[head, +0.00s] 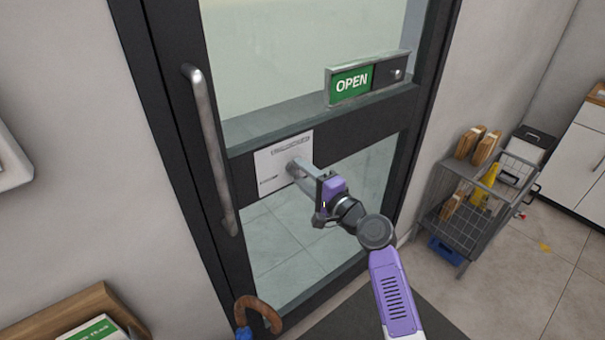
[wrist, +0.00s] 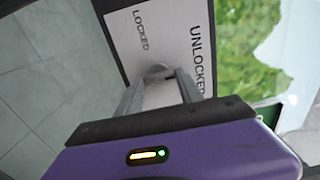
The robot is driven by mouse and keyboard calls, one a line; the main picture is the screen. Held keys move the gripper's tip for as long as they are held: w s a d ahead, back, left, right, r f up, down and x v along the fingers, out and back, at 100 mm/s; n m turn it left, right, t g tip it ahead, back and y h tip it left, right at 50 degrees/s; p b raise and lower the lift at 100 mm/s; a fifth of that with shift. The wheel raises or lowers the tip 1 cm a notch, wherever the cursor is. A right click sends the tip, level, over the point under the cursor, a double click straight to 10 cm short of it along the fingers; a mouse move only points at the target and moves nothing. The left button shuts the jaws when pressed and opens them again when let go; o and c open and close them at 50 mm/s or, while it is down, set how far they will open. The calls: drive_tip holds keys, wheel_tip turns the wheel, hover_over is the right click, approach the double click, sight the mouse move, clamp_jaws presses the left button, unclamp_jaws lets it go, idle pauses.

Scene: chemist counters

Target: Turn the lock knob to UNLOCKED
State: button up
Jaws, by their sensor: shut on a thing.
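The lock plate (head: 270,170) is a white panel on the dark middle rail of the glass door. In the wrist view the plate (wrist: 120,40) carries the words LOCKED on the left and UNLOCKED in larger print on the right. The lock knob (wrist: 157,70) is a small grey piece between my fingertips. My gripper (head: 298,169) reaches the plate from the front right and is shut on the knob. The fingers hide most of the knob, so I cannot tell which word it points to.
A long vertical door handle (head: 208,145) stands left of the plate. A green OPEN sign (head: 352,83) sits above it to the right. A wire cart (head: 470,200) with goods stands right of the door. A brown curved handle (head: 262,308) is low at the door's left.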

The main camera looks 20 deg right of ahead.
drive_tip(key=o, duration=1.4)
drive_tip(key=v, duration=0.8)
drive_tip(key=shift+b, duration=0.4)
drive_tip(key=shift+w, duration=0.1)
